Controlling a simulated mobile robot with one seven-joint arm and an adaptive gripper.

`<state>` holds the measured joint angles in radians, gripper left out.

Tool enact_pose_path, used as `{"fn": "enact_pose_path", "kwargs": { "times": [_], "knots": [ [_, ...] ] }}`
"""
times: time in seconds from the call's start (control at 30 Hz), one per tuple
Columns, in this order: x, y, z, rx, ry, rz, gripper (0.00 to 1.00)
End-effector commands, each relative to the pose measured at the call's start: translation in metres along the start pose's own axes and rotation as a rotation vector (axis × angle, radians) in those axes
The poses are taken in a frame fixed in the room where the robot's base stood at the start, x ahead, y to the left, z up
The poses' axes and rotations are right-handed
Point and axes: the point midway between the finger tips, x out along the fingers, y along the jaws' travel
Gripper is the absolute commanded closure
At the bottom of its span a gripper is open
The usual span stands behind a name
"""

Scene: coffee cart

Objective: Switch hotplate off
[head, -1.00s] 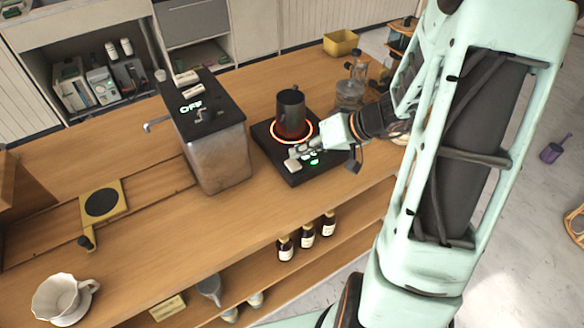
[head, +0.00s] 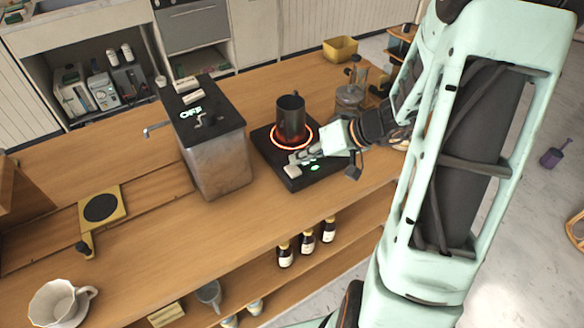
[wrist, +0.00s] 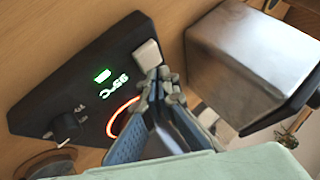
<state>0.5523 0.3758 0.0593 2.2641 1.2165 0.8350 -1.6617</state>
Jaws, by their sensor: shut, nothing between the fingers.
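The black hotplate (head: 262,140) sits on the wooden counter with its ring glowing orange. A dark metal cup (head: 291,112) stands on the ring. In the wrist view, the hotplate's panel (wrist: 45,100) has a lit green display (wrist: 112,87), a black knob (wrist: 66,126) and a pale square button (wrist: 147,54). My gripper (wrist: 160,76) is shut and empty, its fingertips right beside the button. In the head view, my gripper (head: 298,158) is over the panel's button end; I cannot tell whether it touches the button.
A metal box (head: 215,160) with a black top reading OFF stands left of the hotplate. A glass vessel (head: 350,95) stands behind it to the right. Several bottles are on the shelf below. The counter's left part holds a yellow-framed scale (head: 101,207) and a white cup (head: 58,303).

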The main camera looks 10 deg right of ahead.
Motion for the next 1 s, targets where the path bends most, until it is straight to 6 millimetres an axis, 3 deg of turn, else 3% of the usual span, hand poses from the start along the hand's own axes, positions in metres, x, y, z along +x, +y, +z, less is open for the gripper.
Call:
{"fn": "enact_pose_path", "kwargs": {
  "times": [1.0],
  "knots": [
    [0.0070,0.0052,0.0052,-0.001,0.000,0.000,1.00]
  ]
}}
